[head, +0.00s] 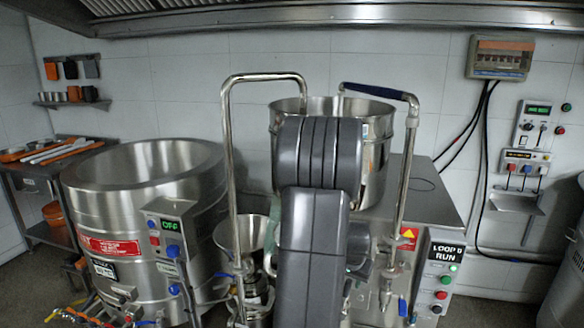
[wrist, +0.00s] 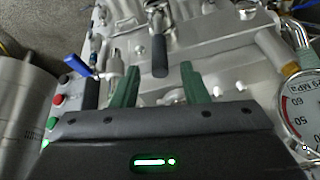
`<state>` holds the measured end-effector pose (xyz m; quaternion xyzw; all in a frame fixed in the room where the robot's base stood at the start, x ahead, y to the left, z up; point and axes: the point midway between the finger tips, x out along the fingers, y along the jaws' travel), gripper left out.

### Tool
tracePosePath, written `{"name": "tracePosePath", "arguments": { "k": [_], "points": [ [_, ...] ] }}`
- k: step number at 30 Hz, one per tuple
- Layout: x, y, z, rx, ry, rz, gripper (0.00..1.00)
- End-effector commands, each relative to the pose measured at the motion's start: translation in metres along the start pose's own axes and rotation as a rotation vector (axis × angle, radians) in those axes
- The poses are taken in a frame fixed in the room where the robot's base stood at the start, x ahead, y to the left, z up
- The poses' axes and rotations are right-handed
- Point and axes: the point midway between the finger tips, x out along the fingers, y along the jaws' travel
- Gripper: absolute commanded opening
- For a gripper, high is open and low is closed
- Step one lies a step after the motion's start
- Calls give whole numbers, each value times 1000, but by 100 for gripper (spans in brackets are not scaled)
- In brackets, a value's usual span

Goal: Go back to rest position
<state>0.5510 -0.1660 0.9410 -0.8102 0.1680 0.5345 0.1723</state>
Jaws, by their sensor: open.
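My gripper (wrist: 160,70) shows in the wrist view as two green fingers, spread apart with nothing held between them. A black-handled lever (wrist: 159,55) on the mill lies beyond the fingertips, in line with the gap; I cannot tell how far. In the head view my own grey arm stands up in front of the mill and hides the gripper. The colloid mill has a steel hopper (head: 377,150) on top and a steel cabinet (head: 430,195). Its sign reads "LOOP 0 RUN" (head: 446,252), with a lit green button (head: 453,267) below.
A large steel kettle (head: 140,215) stands left; its display reads "OFF". A smaller steel funnel (head: 240,235) sits beside my arm. Tall bent pipes (head: 231,150) flank the arm. In the wrist view a pressure gauge (wrist: 300,112) is close at right and a blue-handled valve (wrist: 78,64) at left.

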Motion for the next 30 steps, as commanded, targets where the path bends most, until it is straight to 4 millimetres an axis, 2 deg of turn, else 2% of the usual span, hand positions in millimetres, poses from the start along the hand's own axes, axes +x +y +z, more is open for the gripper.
{"name": "tracePosePath", "arguments": {
  "k": [6,15,30],
  "points": [
    [33,0,1,0,-4,1,41],
    [63,0,0,1,-2,1,41],
    [68,0,0,0,0,1,41]
  ]
}}
